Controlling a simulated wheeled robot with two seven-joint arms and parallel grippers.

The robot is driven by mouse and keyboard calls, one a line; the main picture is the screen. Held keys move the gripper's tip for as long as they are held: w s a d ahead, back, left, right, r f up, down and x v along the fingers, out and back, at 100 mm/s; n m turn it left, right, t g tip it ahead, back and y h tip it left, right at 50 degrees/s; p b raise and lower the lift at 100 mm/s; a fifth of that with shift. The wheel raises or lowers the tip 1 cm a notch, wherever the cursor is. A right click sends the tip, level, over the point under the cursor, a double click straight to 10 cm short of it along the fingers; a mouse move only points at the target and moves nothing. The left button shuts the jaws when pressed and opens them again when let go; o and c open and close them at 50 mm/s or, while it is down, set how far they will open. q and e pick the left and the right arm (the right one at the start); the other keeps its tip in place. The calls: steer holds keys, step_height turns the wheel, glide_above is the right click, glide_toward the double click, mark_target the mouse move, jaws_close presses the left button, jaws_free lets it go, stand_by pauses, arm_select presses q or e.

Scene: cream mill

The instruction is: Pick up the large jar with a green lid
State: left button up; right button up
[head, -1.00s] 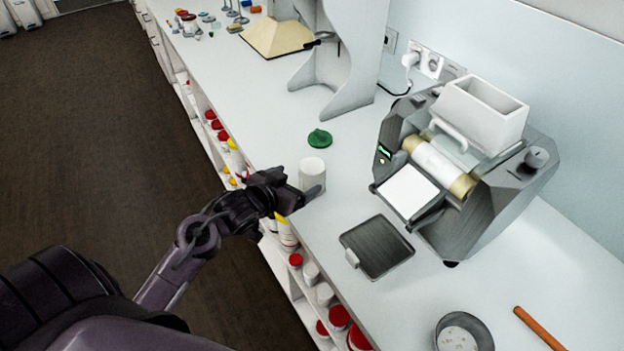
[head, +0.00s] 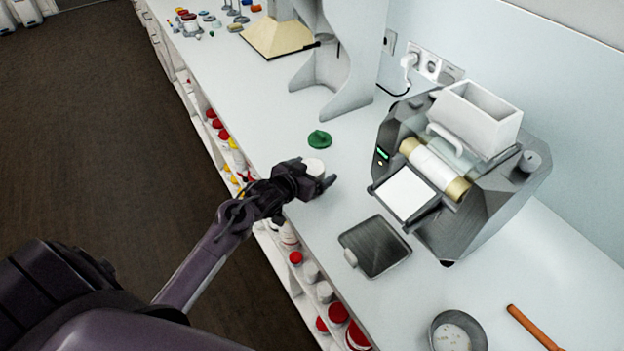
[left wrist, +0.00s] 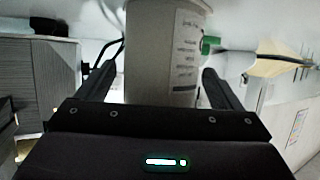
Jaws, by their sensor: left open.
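In the left wrist view the jar (left wrist: 150,62) stands upright with a printed label, between two dark fingers. My left gripper (head: 316,184) is open around the jar, with gaps visible beside the fingers. My right gripper is not in view.
A grey mill (head: 470,170) with a white hopper stands to the right. A dark flat tray (head: 376,247) lies in front of it. A round sieve (head: 458,333) and an orange stick (head: 537,327) lie nearer. Shelves below hold several red-lidded jars.

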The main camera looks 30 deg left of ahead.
arm_select(q)
steer(key=c, duration=1)
steer(key=shift+c, duration=0.2)
